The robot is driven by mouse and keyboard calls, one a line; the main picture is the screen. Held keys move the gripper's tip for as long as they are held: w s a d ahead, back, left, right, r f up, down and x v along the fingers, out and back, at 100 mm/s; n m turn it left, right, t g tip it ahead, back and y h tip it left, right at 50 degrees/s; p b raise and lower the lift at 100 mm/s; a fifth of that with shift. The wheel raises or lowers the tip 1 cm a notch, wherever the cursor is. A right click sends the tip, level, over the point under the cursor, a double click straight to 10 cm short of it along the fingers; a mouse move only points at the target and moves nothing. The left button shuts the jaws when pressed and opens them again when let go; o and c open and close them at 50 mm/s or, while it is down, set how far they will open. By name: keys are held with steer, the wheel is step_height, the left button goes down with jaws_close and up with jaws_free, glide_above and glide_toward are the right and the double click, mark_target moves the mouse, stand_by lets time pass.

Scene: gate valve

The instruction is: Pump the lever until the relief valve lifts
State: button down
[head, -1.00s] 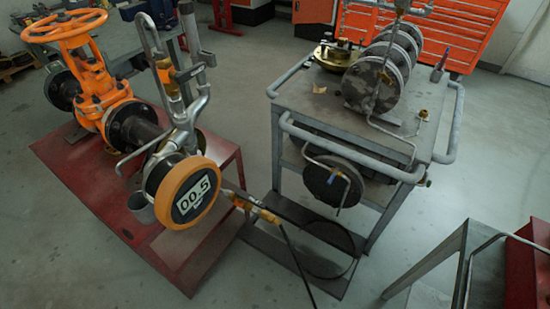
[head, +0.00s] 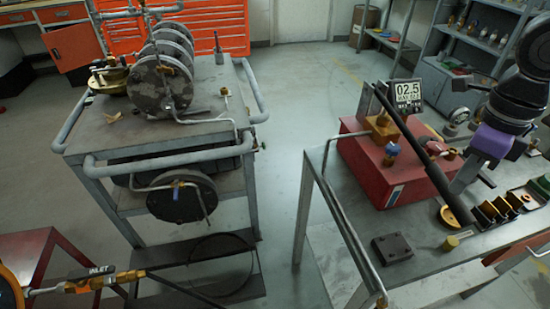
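The red pump box (head: 385,190) stands on the grey bench at right. A long black lever (head: 412,135) runs slantwise across it, from upper left to lower right. A brass block (head: 381,128) and a small blue-capped fitting (head: 392,150) sit on the box; I cannot tell which part is the relief valve. My gripper (head: 462,180), below a purple band on my arm, is near the lever's lower part. Its fingers are too dark and small to tell whether they are open or hold the lever.
The bench (head: 335,215) has a front rail, a dark block (head: 392,248) and several brass and black parts at right. A grey cart (head: 150,130) with round discs stands at left. A fitting tagged INLET (head: 95,282) is at lower left. Floor between cart and bench is clear.

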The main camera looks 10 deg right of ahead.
step_height(320, 180, up, 13)
steer(key=p, duration=0.6)
steer(key=shift+f, duration=0.15)
